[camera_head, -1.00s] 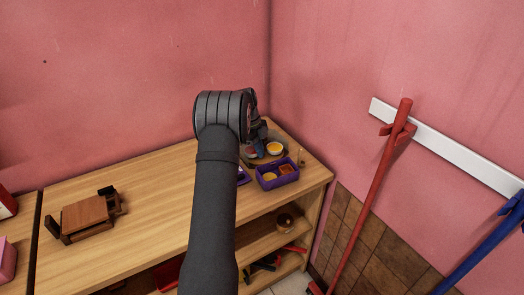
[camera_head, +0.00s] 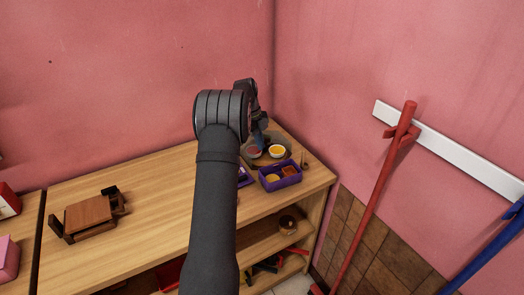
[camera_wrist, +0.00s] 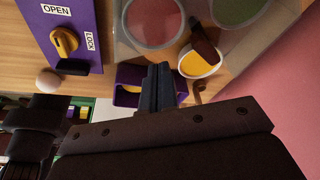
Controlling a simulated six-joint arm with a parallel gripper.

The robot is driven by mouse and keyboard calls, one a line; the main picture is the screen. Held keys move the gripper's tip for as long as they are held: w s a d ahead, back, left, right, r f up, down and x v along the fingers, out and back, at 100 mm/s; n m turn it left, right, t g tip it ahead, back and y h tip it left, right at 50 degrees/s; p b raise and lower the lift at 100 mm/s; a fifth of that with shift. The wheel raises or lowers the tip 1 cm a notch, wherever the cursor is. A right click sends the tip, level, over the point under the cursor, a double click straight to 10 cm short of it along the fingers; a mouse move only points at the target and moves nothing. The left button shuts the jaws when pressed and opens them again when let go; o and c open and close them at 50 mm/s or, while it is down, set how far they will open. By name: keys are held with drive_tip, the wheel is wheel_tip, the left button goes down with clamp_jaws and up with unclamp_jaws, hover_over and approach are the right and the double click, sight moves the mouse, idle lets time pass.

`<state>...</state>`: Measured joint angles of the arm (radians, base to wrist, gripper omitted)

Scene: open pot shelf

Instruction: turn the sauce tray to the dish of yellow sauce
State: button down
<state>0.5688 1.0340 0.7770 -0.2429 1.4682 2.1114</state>
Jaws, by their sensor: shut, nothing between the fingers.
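The sauce tray (camera_head: 246,141) is a round grey tray in the far right corner of the wooden top. It holds a dish of red sauce (camera_head: 254,153) and a dish of yellow sauce (camera_head: 277,151). The wrist view shows the red dish (camera_wrist: 152,22), the yellow dish (camera_wrist: 198,66) and a dish of green sauce (camera_wrist: 236,10). A dark red-brown piece (camera_wrist: 205,44) overlaps the yellow dish. My gripper (camera_head: 261,143) is over the tray by the dishes. In the wrist view my gripper (camera_wrist: 158,68) is shut and empty; I cannot tell whether it touches the tray.
A purple box (camera_head: 280,184) with yellow and orange contents stands in front of the tray. A purple panel (camera_wrist: 85,35) marked OPEN and LOCK, with a yellow knob (camera_wrist: 65,41), lies beside it.

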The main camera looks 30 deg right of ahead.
drive_tip(key=v, duration=0.4)
drive_tip(key=shift+w+r, duration=0.1)
drive_tip(key=shift+r, duration=0.3)
drive_tip(key=c, duration=2.1)
unclamp_jaws()
drive_tip(key=shift+w+r, duration=0.1)
drive_tip(key=shift+r, duration=0.3)
drive_tip(key=o, duration=0.6)
drive_tip(key=shift+w+a+r+n, duration=0.1)
drive_tip(key=shift+w+r+n, duration=0.25)
drive_tip(key=shift+r, duration=0.25)
drive_tip(key=shift+w+r+n, duration=0.25)
drive_tip(key=shift+w+r, duration=0.15)
drive_tip(key=shift+r, duration=0.25)
drive_tip(key=shift+o, duration=0.2)
drive_tip(key=w+a+r+n+h, duration=0.1)
drive_tip(key=w+r+n+h, duration=0.1)
drive_tip(key=w+r+n, duration=0.45)
drive_tip(key=shift+m+t, duration=0.3)
drive_tip(key=shift+m, duration=0.45)
drive_tip(key=s+x, duration=0.1)
drive_tip(key=x, duration=0.4)
drive_tip(key=s+x, duration=0.1)
drive_tip(key=x, duration=0.5)
drive_tip(key=s+x, duration=0.1)
drive_tip(key=x, duration=0.4)
drive_tip(key=shift+d+r, duration=0.2)
drive_tip(key=shift+d, duration=0.05)
clamp_jaws()
